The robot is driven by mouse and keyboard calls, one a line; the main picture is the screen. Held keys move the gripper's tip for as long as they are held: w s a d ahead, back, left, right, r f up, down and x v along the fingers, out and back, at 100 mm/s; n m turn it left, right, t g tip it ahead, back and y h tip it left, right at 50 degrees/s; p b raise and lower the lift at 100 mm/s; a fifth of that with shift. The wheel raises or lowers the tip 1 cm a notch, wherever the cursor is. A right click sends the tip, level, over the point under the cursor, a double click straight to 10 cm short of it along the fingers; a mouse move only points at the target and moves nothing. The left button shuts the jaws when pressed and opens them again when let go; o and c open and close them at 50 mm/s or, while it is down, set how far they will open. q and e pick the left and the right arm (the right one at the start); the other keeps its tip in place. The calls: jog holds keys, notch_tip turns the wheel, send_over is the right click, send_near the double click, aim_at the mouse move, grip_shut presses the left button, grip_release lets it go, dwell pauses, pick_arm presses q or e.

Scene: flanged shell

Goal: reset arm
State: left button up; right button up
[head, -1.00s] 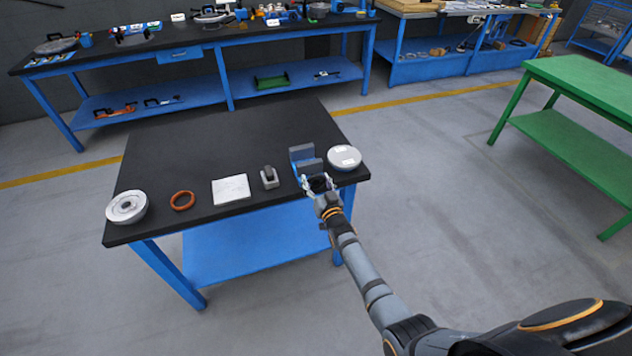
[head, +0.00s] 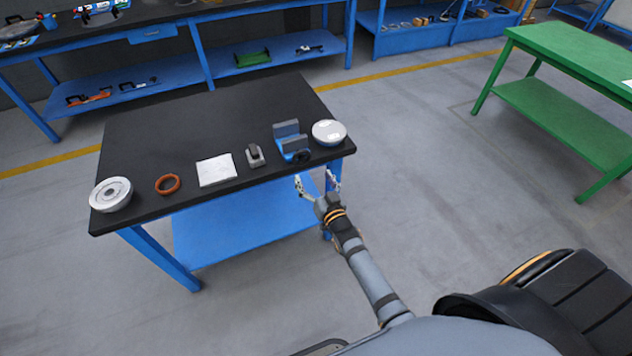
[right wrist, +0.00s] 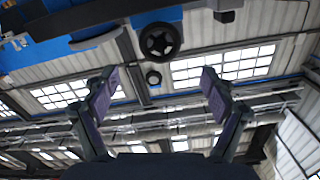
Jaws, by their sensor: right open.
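My right gripper (head: 318,187) is open and empty, just off the front edge of the black-topped table (head: 180,135). Its two spread fingers also show in the right wrist view (right wrist: 160,95), with nothing between them. On the table's front right, beyond the gripper and apart from it, stands a blue fixture with grey jaws (head: 291,141). A round flanged part with a pale top (head: 329,132) sits to its right. My left gripper is not in view.
Along the table's front stand a grey flanged ring (head: 111,194), an orange ring (head: 167,184), a white sheet (head: 216,170) and a small grey block (head: 255,156). A green table (head: 575,65) stands at right. The floor between is clear.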

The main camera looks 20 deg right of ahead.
jog(key=shift+s, duration=1)
jog(key=s+d+f+g, duration=0.1)
jog(key=s+f+g, duration=0.3)
jog(key=f, duration=0.5)
jog(key=s+d+f+n+g, duration=0.1)
jog(key=s+f+g, duration=0.1)
jog(key=s+f, duration=0.6)
jog(key=s+d+f+g, duration=0.15)
jog(key=s+f, duration=0.25)
jog(key=f, duration=0.7)
jog(key=s+d+f+g, duration=0.1)
jog(key=s+f+g, duration=0.2)
jog(key=s, duration=0.6)
jog(key=s+d+f+n+g+h, duration=0.1)
jog(key=s+d+f+g, duration=0.1)
jog(key=s+f, duration=0.4)
jog(key=s+d+f+g, duration=0.1)
jog(key=s+f+g, duration=0.3)
jog(key=s, duration=1)
jog(key=shift+s+d+f+n, duration=0.2)
jog(key=shift+f+n, duration=0.1)
jog(key=shift+f, duration=0.5)
